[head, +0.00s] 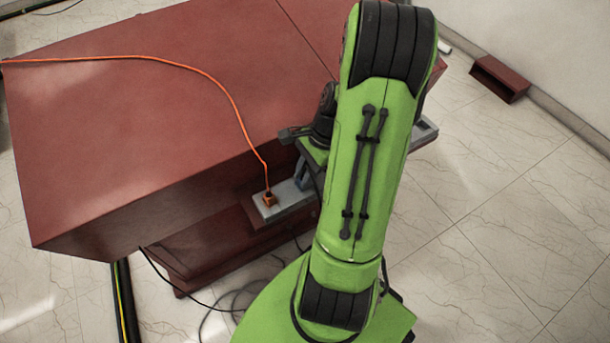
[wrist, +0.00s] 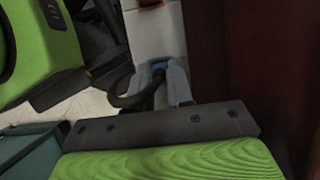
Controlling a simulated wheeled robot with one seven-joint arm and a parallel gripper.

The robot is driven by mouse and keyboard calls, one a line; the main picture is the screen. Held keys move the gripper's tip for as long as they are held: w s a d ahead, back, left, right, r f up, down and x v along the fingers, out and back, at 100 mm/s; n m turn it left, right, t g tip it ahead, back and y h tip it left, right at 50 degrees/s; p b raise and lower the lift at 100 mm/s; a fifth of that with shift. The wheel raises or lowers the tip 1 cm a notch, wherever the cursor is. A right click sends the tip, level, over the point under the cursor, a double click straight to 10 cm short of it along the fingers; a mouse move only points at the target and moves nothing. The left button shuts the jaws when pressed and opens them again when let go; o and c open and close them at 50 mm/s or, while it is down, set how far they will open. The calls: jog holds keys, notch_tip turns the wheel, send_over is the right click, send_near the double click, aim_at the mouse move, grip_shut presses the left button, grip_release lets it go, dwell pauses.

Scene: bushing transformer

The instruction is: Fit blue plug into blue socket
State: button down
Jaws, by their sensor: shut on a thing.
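My gripper (wrist: 168,82) reaches the pale grey panel (wrist: 155,40) in the wrist view, its grey fingers shut on the blue plug (wrist: 159,66). Only a small blue patch of the plug shows between the fingertips. A black cable loops beside the fingers. The plug is at or very near the panel face; I cannot tell whether it is seated. The blue socket cannot be made out. In the head view my arm covers much of the panel (head: 287,199), and the blue at the fingers is small and partly hidden.
An orange plug (head: 269,199) with an orange cable (head: 215,84) sits on the panel's left end. The large red-brown cabinet (head: 170,110) stands behind and beside the panel. Black cables lie below it. A small red-brown box (head: 499,80) is on the open tiled floor at right.

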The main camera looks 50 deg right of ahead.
jog(key=shift+f, duration=0.1)
jog(key=c, duration=1)
grip_release()
jog(key=p+v, duration=0.5)
jog(key=v, duration=0.8)
jog(key=w+a+r+n+t+h, duration=0.1)
jog(key=a+r+n+h, duration=0.1)
jog(key=a+r+n, duration=0.5)
jog(key=w+a+r+n+h, duration=0.15)
jog(key=a+n, duration=0.25)
jog(key=a, duration=0.4)
jog(key=s+a+r+n+t, duration=0.3)
jog(key=s+a+n, duration=0.4)
jog(key=n, duration=0.3)
jog(key=shift+s+a+r+h, duration=0.2)
jog(key=shift+s+r+h, duration=0.25)
jog(key=shift+r, duration=0.05)
